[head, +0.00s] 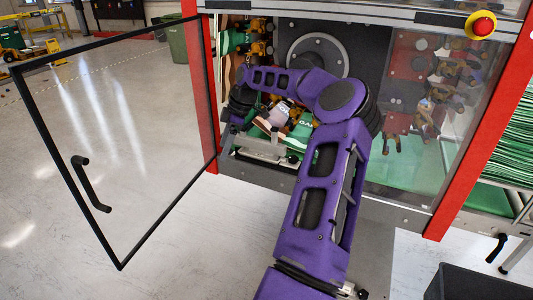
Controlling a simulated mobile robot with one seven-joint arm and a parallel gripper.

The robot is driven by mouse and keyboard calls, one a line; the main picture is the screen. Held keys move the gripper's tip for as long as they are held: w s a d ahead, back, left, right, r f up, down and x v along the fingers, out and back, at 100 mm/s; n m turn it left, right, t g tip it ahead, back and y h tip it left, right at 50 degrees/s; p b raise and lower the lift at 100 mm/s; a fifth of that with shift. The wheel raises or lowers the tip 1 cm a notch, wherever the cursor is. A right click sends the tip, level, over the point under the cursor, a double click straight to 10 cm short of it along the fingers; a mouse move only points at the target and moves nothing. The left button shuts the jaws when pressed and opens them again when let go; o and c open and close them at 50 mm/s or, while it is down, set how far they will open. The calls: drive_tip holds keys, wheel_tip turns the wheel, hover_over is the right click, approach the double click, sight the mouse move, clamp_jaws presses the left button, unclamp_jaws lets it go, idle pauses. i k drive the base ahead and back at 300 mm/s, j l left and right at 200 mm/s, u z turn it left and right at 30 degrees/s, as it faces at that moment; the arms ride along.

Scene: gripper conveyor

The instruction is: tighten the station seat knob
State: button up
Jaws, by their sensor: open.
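My purple arm reaches through the open door of the machine, and its forearm bends left inside. My gripper (231,121) is at its far end by the left door post, small, dark and largely hidden; it is open and its fingers are hard to make out. Below it is a pale metal station seat (262,152) with a bar. A small dark knob-like part (292,158) shows at its right end; I cannot tell if this is the seat knob or how tight it is. A gap separates my gripper from this part.
The framed glass door (120,150) stands open to the left. Green and orange parts (299,133) crowd the space under my forearm. A clear panel (425,110) covers the right side. A red emergency button (481,25) is at top right.

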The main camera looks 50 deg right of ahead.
sight(292, 159)
drive_tip(key=i+l+z, duration=0.1)
drive_tip(key=i+z, duration=0.2)
drive_tip(key=z, duration=0.2)
drive_tip(key=i+z, duration=0.25)
drive_tip(key=z, duration=0.25)
drive_tip(key=i+j+z, duration=0.2)
drive_tip(key=z, duration=0.3)
drive_tip(key=i, duration=0.1)
